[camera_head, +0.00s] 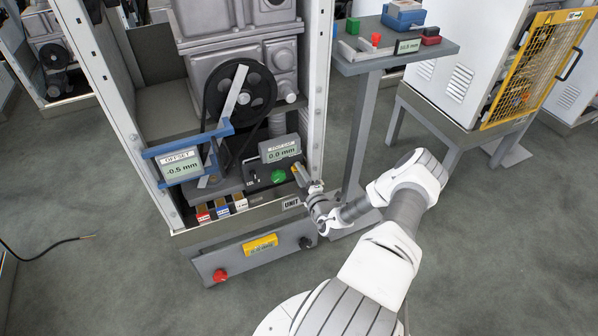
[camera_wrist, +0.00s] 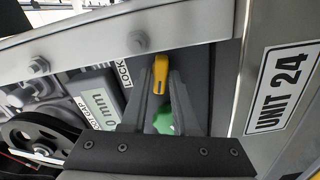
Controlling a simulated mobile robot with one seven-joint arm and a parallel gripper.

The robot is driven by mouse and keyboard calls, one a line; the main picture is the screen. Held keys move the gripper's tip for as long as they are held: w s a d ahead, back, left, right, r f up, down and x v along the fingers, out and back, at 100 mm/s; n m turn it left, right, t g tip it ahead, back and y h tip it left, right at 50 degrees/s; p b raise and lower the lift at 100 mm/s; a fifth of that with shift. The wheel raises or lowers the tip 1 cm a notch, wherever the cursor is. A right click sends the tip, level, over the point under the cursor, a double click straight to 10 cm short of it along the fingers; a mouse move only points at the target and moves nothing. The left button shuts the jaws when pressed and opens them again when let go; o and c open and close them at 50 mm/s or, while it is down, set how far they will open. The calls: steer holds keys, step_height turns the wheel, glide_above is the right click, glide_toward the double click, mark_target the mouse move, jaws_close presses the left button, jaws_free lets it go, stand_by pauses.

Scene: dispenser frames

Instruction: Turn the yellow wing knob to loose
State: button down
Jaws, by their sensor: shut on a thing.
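The yellow wing knob (camera_wrist: 160,72) stands out from the dark panel in the upper middle of the wrist view, beside a LOCK label (camera_wrist: 124,74). My gripper (camera_wrist: 161,82) is shut on the yellow wing knob, with one finger on each side of it. A green round button (camera_wrist: 163,122) shows between the fingers. In the head view my gripper (camera_head: 303,178) reaches into the lower right of the machine, just right of the green button (camera_head: 278,176). The fingers partly hide the knob, and its exact turn is hard to read.
An offset display (camera_head: 181,168) reads -0.5 mm and a gap display (camera_head: 281,154) reads 0.0 mm. A black pulley (camera_head: 258,92) stands above. A white frame post (camera_head: 317,90) is close beside my gripper. A grey stand (camera_head: 440,50) is at the right.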

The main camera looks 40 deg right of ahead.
steer(key=shift+n+p, duration=0.55)
steer(key=shift+n, duration=1.15)
steer(key=c, duration=0.8)
jaws_free()
steer(key=shift+s, duration=0.1)
steer(key=p+v, duration=0.3)
steer(key=v, duration=1.4)
steer(key=shift+s+f+p, duration=0.1)
steer(key=shift+s+p, duration=0.05)
steer(key=shift+p, duration=0.2)
